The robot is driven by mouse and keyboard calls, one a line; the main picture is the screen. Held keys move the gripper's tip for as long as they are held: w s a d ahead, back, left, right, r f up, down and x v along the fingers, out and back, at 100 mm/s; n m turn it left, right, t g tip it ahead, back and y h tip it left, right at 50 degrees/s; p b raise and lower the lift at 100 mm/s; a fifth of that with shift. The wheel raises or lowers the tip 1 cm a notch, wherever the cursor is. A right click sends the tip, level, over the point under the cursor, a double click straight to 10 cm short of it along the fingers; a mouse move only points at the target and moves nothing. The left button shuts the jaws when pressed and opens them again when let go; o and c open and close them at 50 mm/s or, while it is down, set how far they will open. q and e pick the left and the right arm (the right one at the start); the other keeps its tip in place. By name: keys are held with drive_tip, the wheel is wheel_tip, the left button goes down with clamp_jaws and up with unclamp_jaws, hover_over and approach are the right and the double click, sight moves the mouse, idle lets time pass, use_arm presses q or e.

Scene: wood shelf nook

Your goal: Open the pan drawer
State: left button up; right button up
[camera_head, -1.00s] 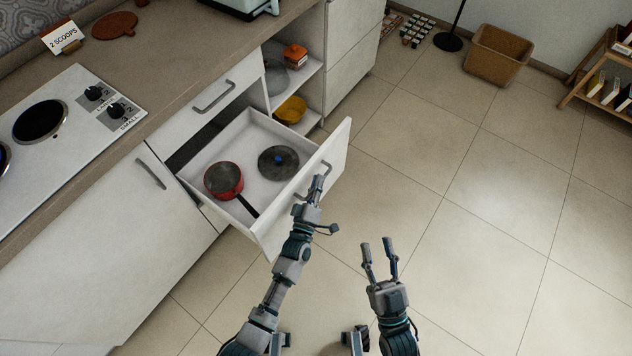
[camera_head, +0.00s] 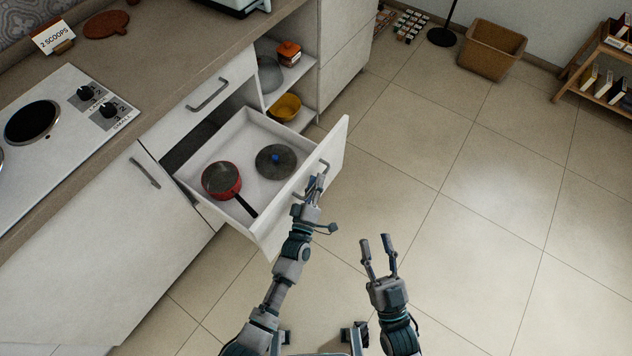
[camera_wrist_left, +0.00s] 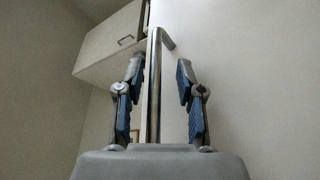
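The pan drawer (camera_head: 237,132) is pulled well out of the cabinet. A red pan (camera_head: 221,181) with a black handle and a dark round lid (camera_head: 276,162) with a blue knob lie inside it. My left gripper (camera_head: 314,184) is at the handle (camera_head: 323,172) on the drawer front. In the left wrist view, the metal handle bar (camera_wrist_left: 154,85) stands between the two fingers (camera_wrist_left: 160,95), closer to the left one, with a gap on the right. The fingers are apart. My right gripper (camera_head: 379,249) is open and empty above the floor, away from the drawer.
Another drawer handle (camera_head: 208,95) is above the pan drawer, and a door handle (camera_head: 145,173) is to its left. Open shelves (camera_head: 292,75) hold a yellow bowl (camera_head: 285,107). A hob (camera_head: 65,110) is on the counter. The tiled floor (camera_head: 450,220) at right is clear.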

use_arm(q)
drive_tip(key=v, duration=1.2)
drive_tip(key=shift+w+a, duration=0.1)
